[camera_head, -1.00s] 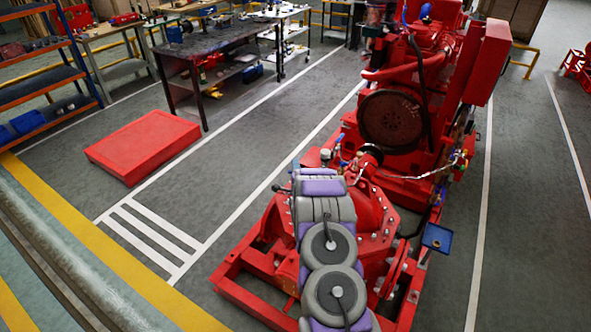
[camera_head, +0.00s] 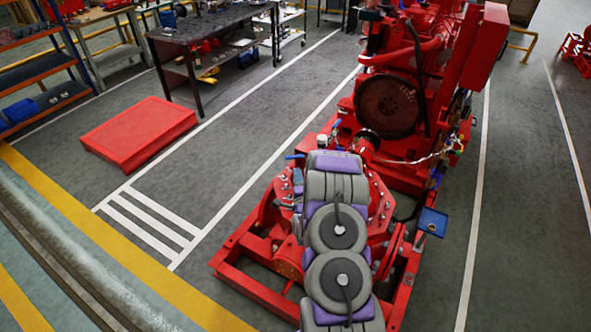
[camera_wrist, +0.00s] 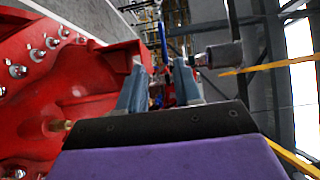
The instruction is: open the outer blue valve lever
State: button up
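In the head view, one blue valve lever (camera_head: 295,157) shows at the left of the red pump, just beyond the end of my arm. Another blue lever (camera_head: 336,124) stands farther back. My gripper is mostly hidden there behind the arm. In the wrist view my gripper (camera_wrist: 160,88) has its two grey fingers apart, with nothing clearly held. A thin blue lever (camera_wrist: 162,38) shows beyond the gap between the fingers. A dark blue-grey lever (camera_wrist: 232,18) rises from a metal fitting (camera_wrist: 222,55) just right of the right finger. I cannot tell which is the outer one.
The red pump casing (camera_wrist: 50,90) with bolts lies close on the left in the wrist view. The red engine (camera_head: 400,100) stands behind the pump. A small blue tray (camera_head: 432,222) is at its right. Open floor lies on the left, with a red platform (camera_head: 138,132).

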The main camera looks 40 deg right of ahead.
jog(key=shift+v, duration=1.9)
